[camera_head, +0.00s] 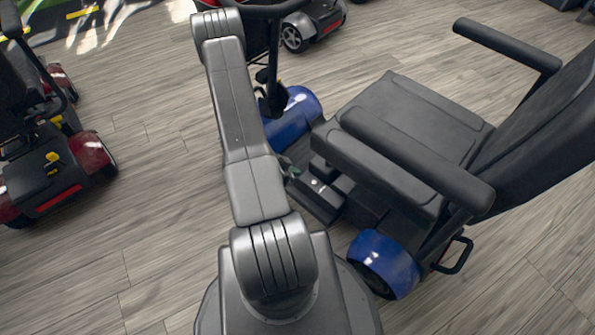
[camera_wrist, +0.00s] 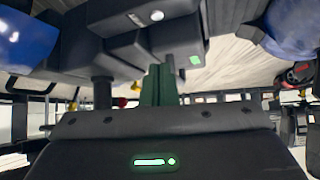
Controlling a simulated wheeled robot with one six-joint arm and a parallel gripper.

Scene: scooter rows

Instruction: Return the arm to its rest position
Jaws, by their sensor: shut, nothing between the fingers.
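My arm (camera_head: 240,120) rises from the bottom of the head view to the top, bent at its upper joint, in front of a blue mobility scooter (camera_head: 415,115). My gripper is not clearly visible in the head view. In the wrist view the fingers of my gripper (camera_wrist: 160,84) are together and empty, pointing toward the scooter's dark boxy parts (camera_wrist: 120,45). A small green patch and a pale round spot show on those parts. Whether the fingers touch the scooter, I cannot tell.
The scooter's seat, armrests and blue rear fender (camera_head: 385,262) stand close on the right. A dark red scooter (camera_head: 50,165) is at the left, and another red scooter (camera_head: 318,22) at the top. Bare wooden floor (camera_head: 150,240) lies at the lower left.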

